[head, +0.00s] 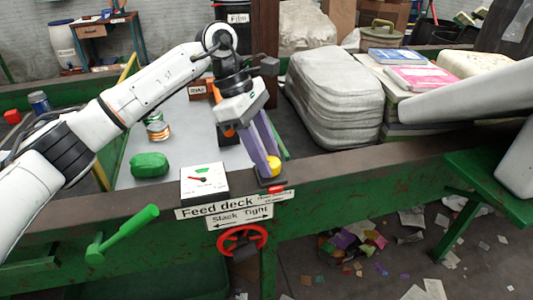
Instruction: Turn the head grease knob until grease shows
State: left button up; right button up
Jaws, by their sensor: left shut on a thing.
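A yellow round knob (274,163), which I take for the head grease knob, sits on a dark mount at the edge of the feed deck, right of the gauge. My left gripper (268,166) points down with its purple fingers shut on the knob. The fingers hide part of the knob. I cannot make out any grease around it. My right arm comes in at the right edge; its gripper is out of view.
A white gauge (203,181) with a red needle stands left of the knob. Below are a "Feed deck" sign (218,209), a red handwheel (242,240) and a green lever (125,232). A green lump (149,165) and a can (158,130) lie on the belt.

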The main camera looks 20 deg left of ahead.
dwell(0.3)
pick_arm(q)
jog(key=o, duration=1)
jog(key=shift+o, duration=0.2)
jog(key=shift+r, duration=0.1)
jog(key=v, duration=1)
jog(key=shift+a, duration=0.1)
